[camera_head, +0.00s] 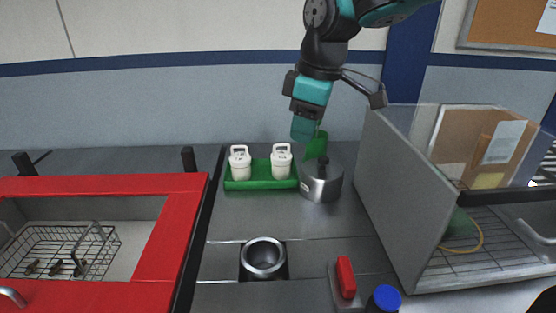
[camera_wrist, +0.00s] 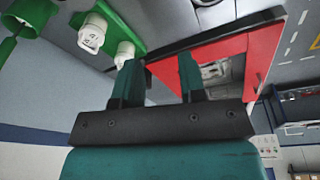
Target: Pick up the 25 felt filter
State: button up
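Two white canisters with loop handles stand upright in a green tray (camera_head: 262,183), a left canister (camera_head: 240,162) and a right canister (camera_head: 281,161). Both show in the wrist view, one nearer the top (camera_wrist: 92,33) and one lower (camera_wrist: 125,52). Their markings are too small to read, so I cannot tell which is the 25 felt filter. My gripper (camera_head: 303,132) is in the air above and right of the right canister in the head view. Its fingers (camera_wrist: 161,78) are apart in the wrist view, with nothing between them.
A green piece (camera_head: 317,146) stands behind a round metal pot (camera_head: 321,181), right of the tray. A tall grey panel (camera_head: 405,200) rises farther right. A metal cup (camera_head: 264,257) is set in the front counter. A red-rimmed basin (camera_head: 180,235) with a wire basket lies left.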

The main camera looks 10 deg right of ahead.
jog(key=w+d+r+n+h+p, duration=0.1)
jog(key=w+n, duration=0.1)
jog(key=w, duration=0.7)
jog(key=w+d+n+h+p, duration=0.1)
jog(key=w+d+n, duration=0.15)
jog(key=w, duration=0.75)
jog(key=p, duration=0.2)
send_over(286, 145)
jog(key=shift+t, duration=0.3)
notch_tip(286, 145, down, 11)
jog(key=shift+s+d+f, duration=0.1)
jog(key=shift+s, duration=0.05)
jog(key=shift+w+f+p, duration=0.15)
jog(key=shift+f+p, duration=0.2)
jog(key=shift+f, duration=1.1)
jog(key=shift+w+f+p, duration=0.15)
jog(key=shift+f+p, duration=0.2)
jog(key=shift+f, duration=1.05)
grip_shut()
